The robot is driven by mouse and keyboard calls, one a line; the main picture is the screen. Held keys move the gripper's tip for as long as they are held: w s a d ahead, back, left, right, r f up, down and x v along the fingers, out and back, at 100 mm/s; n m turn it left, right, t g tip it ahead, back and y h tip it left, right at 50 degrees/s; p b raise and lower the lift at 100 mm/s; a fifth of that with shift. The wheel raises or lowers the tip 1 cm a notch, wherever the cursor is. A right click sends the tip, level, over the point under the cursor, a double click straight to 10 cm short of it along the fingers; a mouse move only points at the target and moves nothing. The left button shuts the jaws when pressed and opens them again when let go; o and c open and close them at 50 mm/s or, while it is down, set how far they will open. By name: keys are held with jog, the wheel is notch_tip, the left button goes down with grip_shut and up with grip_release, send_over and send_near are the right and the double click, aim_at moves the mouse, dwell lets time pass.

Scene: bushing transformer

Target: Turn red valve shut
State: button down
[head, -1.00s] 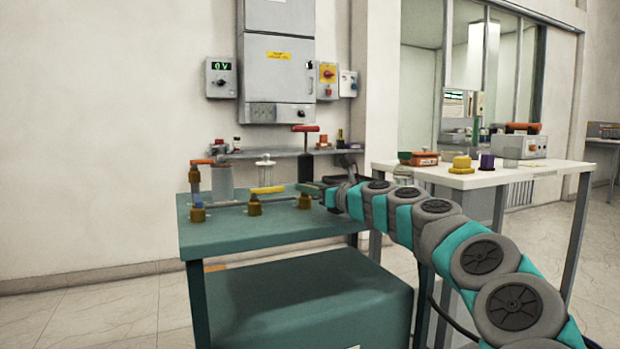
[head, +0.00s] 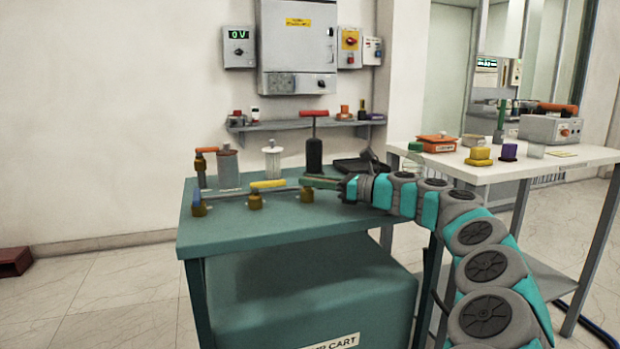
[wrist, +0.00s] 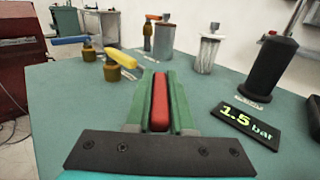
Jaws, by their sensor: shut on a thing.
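The red valve's handle (wrist: 159,102) is a red bar lying lengthwise between the green fingers of my gripper (wrist: 160,90) in the wrist view. The fingers are shut on it, one on each side. In the head view my gripper (head: 320,183) reaches in from the right over the cart top, and its fingers hide the red handle. The brass body (head: 307,195) of this valve shows just under the fingertips. In the wrist view that body is hidden.
A yellow-handled valve (head: 255,202) and a blue-handled valve (head: 198,207) stand left on the green cart (head: 270,228). A black pump with a red T-handle (head: 314,152) stands behind. A display (wrist: 246,122) reads 1.5 bar. The white table (head: 560,160) is at right.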

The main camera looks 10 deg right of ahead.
jog(key=shift+r, duration=0.1)
jog(key=c, duration=0.8)
grip_release()
jog(key=shift+b+v, duration=0.3)
jog(key=shift+v, duration=3.6)
